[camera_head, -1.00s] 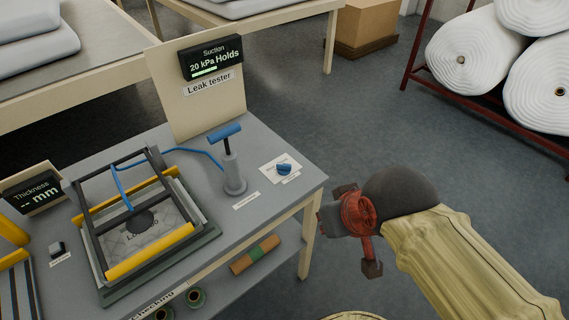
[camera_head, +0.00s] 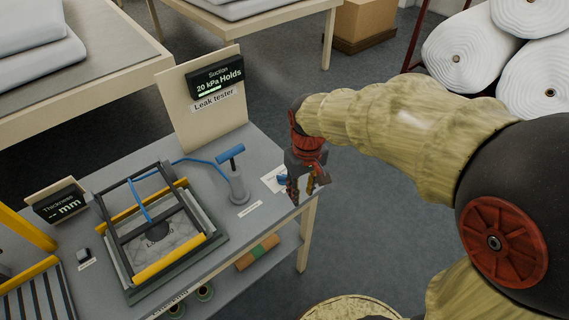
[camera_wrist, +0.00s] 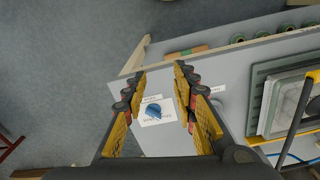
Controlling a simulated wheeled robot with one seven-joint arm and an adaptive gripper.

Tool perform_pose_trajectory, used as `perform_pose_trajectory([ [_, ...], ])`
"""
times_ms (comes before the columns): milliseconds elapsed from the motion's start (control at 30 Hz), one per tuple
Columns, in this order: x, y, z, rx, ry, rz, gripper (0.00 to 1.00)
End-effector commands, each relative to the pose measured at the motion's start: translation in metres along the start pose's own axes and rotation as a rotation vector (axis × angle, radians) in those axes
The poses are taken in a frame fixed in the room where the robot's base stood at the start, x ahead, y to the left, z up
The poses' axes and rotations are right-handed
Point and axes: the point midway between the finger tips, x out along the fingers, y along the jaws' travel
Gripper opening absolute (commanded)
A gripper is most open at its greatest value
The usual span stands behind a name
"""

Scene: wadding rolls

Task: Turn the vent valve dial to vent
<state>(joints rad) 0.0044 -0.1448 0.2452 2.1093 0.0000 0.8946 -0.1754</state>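The vent valve dial (camera_wrist: 154,111) is a small blue knob on a white label card (camera_wrist: 157,120) on the grey table; in the wrist view it lies between my fingers, some way beyond them. In the head view the dial (camera_head: 283,180) is partly hidden by my gripper (camera_head: 308,188), which hangs at the table's right corner with its fingers pointing down. My gripper (camera_wrist: 160,100) is open and empty in the wrist view, apart from the dial. The leak tester display (camera_head: 216,78) reads "Suction 20 kPa Holds".
A grey hand pump (camera_head: 238,186) with a blue handle stands left of the dial. A blue hose runs to a black and yellow frame (camera_head: 150,225) over a grey pad. A thickness display (camera_head: 60,203) stands at the left. Open floor lies right of the table.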

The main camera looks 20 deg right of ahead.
Motion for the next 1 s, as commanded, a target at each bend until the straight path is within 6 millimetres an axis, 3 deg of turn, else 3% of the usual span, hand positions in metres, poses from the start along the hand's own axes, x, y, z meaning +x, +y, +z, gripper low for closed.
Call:
perform_pose_trajectory([
  [100, 0.011, 0.006, -0.035, -0.112, -0.059, -0.014, 0.28],
  [433, 0.061, 0.021, -0.115, -0.493, -0.102, -0.046, 0.28],
  [600, 0.056, 0.028, -0.152, -0.705, -0.048, -0.028, 0.28],
  [833, 0.051, 0.029, -0.159, -0.891, -0.031, -0.022, 0.28],
  [1000, 0.062, 0.029, -0.158, -0.921, -0.033, -0.025, 0.28],
])
